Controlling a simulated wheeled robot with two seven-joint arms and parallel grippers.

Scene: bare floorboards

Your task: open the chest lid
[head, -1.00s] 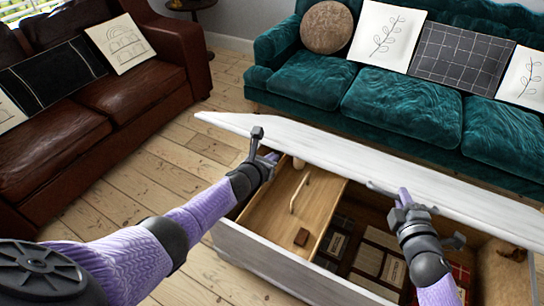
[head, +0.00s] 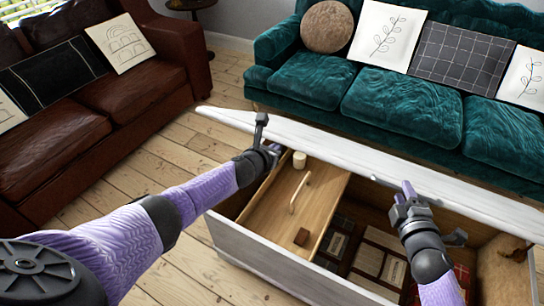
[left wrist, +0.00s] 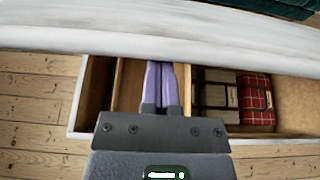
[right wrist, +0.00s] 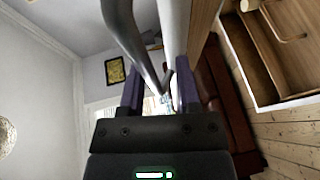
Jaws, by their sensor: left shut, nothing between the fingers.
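The white chest (head: 255,259) stands open in front of me, and its lid (head: 333,144) is raised toward the back; I cannot tell the exact angle. The lid's long edge also crosses the left wrist view (left wrist: 160,38). My left gripper (head: 273,151) is shut and empty, below the lid's left part and over the opening, beside an upright dark metal bar (head: 259,131). My right gripper (head: 407,192) is near the lid's edge at right. Its fingers (right wrist: 160,92) are apart, with a grey metal bar (right wrist: 131,40) in front of them; contact is unclear.
A teal sofa (head: 400,110) stands behind, and a brown leather sofa (head: 150,95) at left. Floorboards (head: 175,155) are clear between.

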